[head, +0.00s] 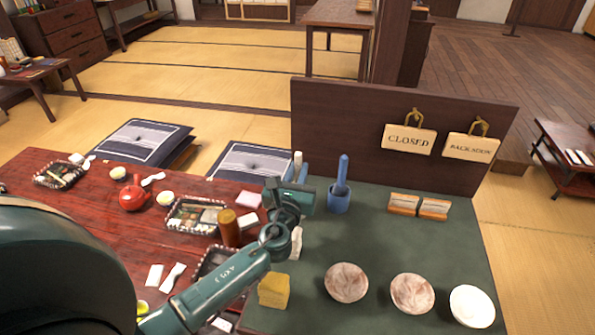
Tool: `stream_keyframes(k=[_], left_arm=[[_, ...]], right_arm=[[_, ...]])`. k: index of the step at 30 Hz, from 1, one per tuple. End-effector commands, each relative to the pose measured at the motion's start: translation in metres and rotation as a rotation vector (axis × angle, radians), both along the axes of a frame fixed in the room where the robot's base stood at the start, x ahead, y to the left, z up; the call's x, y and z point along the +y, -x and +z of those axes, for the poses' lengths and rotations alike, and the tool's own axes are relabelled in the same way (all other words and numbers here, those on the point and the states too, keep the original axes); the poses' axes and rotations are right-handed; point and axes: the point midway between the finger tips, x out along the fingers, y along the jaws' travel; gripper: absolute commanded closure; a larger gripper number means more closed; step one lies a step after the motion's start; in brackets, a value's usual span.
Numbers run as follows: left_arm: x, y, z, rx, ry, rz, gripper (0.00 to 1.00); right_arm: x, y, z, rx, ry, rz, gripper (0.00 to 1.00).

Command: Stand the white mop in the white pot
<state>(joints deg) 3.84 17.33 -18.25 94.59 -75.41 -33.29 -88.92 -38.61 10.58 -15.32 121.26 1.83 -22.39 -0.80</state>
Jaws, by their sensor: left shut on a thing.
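My left gripper (300,195) is over the left part of the dark green mat, with my forearm reaching up from the lower left. It is shut on the white mop, whose pale upper end (297,162) sticks up just behind the fingers. The gripper hides most of the mop. A white shape (297,243) shows just below the gripper; I cannot tell whether it is the white pot or the mop's lower end. A blue mop (342,172) stands in a blue pot (338,202) right beside the gripper. My right gripper is not in view.
A yellow block (274,290), two pinkish dishes (346,283) (412,293) and a white dish (472,306) lie along the near side. Wooden blocks (418,206) and a dark panel (340,125) with signs stand behind. The mat's middle (385,245) is clear.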

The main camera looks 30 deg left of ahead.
Motion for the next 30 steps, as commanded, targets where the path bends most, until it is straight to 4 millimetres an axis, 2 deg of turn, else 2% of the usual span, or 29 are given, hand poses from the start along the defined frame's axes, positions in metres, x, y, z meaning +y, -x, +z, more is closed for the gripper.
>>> stream_keyframes(k=[11, 12, 20, 30], left_arm=[[0.0000, -0.0001, -0.0019, 0.000, 0.000, 0.000, 1.00], [0.0000, -0.0001, -0.0019, -0.001, 0.000, 0.000, 0.83], [0.0000, -0.0001, -0.0019, 0.000, 0.000, 0.000, 0.62], [-0.0014, 0.0051, -0.0034, 0.001, 0.000, -0.001, 0.60]], right_arm=[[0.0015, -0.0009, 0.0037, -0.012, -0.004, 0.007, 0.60], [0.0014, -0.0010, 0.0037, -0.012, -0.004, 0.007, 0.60], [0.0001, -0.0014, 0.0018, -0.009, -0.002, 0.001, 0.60], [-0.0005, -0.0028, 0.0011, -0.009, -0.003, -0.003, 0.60]])
